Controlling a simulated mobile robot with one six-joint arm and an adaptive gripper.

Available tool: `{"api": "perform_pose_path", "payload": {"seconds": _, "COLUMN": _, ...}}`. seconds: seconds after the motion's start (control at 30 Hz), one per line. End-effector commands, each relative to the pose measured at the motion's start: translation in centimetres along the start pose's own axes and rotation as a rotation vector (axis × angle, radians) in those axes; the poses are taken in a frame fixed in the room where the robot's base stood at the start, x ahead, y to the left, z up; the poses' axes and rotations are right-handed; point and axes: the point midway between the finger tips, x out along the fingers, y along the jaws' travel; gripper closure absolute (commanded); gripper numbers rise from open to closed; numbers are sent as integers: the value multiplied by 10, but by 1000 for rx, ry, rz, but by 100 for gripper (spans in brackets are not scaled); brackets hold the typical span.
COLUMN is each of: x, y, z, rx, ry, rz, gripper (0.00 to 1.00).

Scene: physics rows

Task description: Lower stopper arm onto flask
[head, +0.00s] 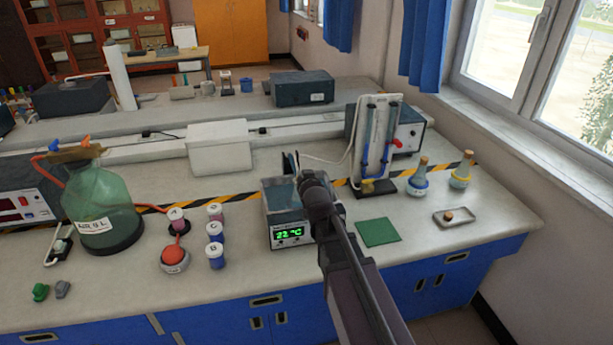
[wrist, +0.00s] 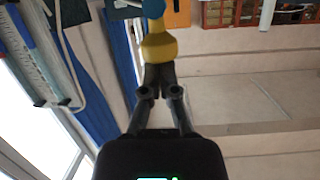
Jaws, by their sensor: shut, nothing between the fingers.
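A large green glass flask (head: 103,210) labelled as air stands upright at the left of the bench. A brown arm-like piece (head: 77,155) lies across its neck, with blue and red parts above it. I take this as the stopper arm; whether it is seated or raised, I cannot tell. My gripper (wrist: 157,75) is shut and empty in the wrist view. In the head view its wrist end is over the water bath (head: 288,236), well right of the green flask, with the fingers hard to make out. A yellow and blue object (wrist: 158,47) shows beyond the fingertips, unidentified.
Several small labelled jars and a red-topped round vessel (head: 174,260) stand between the flask and bath. A tubed stand (head: 376,150), two small corked flasks (head: 419,184), a green mat (head: 377,232) and a metal tray (head: 470,219) are at right.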

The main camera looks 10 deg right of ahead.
Motion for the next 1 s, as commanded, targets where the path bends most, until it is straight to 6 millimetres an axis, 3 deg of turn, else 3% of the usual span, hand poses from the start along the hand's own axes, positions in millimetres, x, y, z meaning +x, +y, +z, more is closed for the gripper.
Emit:
{"api": "perform_pose_path", "payload": {"seconds": 0.13, "x": 1, "y": 2, "z": 10, "rx": 1, "ry": -16, "rz": 3, "gripper": 100}}
{"api": "perform_pose_path", "payload": {"seconds": 0.6, "x": -1, "y": 8, "z": 12, "rx": 3, "ry": -15, "rz": 9, "gripper": 100}}
{"api": "perform_pose_path", "payload": {"seconds": 1.0, "x": -5, "y": 9, "z": 2, "rx": 3, "ry": -11, "rz": 10, "gripper": 100}}
